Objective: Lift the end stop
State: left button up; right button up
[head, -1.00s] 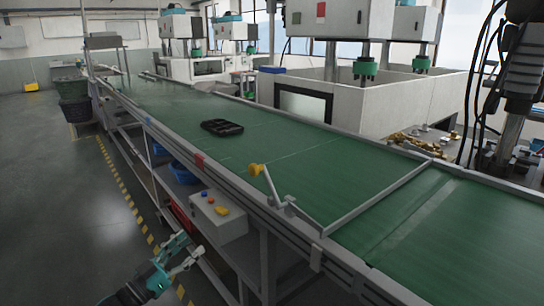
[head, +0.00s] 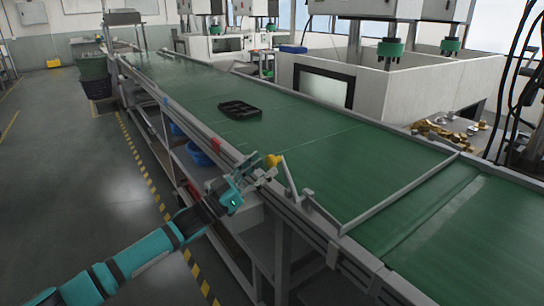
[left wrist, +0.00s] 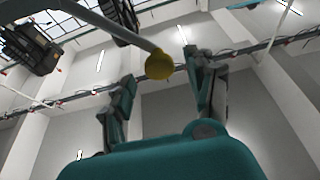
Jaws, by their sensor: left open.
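The end stop (head: 402,192) is a grey bar lying low across the green conveyor belt. A grey lever (head: 288,178) with a yellow knob (head: 273,160) stands up at the belt's near side rail, by the bar's near end. My left gripper (head: 258,168) is open, just left of the knob. In the left wrist view the yellow knob (left wrist: 159,65) appears between the two open fingers, with a visible gap on both sides; its depth relative to the fingertips is hard to tell. My right gripper is not in view.
A black tray (head: 240,110) lies on the belt (head: 300,130) upstream of the bar. The conveyor's side rail (head: 240,160) runs beside my left gripper. Brass parts (head: 440,133) lie on a table beyond the belt. The floor (head: 80,200) at the left is clear.

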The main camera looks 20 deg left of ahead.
aim_at(269, 163)
pick_arm(q)
jog(key=x, duration=0.2)
jog(key=shift+w+d+r, duration=0.1)
jog(key=shift+w+d, duration=0.1)
jog(key=shift+w, duration=0.15)
jog(key=shift+w+d+r, duration=0.1)
jog(key=shift+w+d, duration=0.1)
jog(key=shift+w, duration=0.15)
jog(key=shift+d, duration=0.1)
jog(key=c, duration=1.1)
grip_shut()
jog(key=shift+w+d, duration=0.1)
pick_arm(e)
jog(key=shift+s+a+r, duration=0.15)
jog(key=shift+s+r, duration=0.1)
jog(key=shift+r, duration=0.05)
